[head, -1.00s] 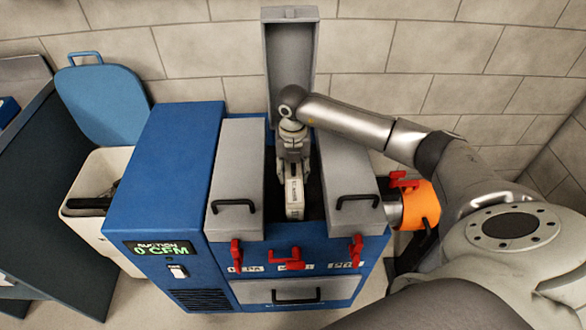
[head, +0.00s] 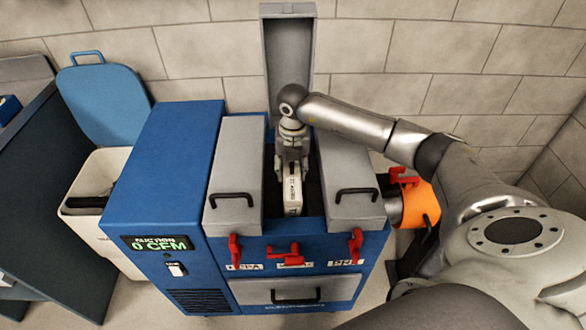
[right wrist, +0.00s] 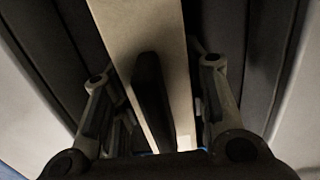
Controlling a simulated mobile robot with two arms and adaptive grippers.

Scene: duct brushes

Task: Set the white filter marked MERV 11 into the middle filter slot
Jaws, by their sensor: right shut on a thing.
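The white filter (head: 293,194) is partly down inside the open middle slot (head: 272,204) of the blue machine. Its printed label is too small to read. My right gripper (head: 292,172) is shut on the filter from above, with its fingers at the slot's mouth. In the right wrist view the filter (right wrist: 150,40) stands as a pale slab between the two fingers (right wrist: 158,110), with dark slot walls on both sides. The filter's lower part is hidden in the slot. My left gripper is not in view.
The middle lid (head: 288,60) stands open behind the slot. Closed grey lids flank it on the left (head: 236,165) and right (head: 345,170). Red latches (head: 284,255) line the front. A white bin (head: 90,215) with a raised blue lid (head: 103,103) stands at left.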

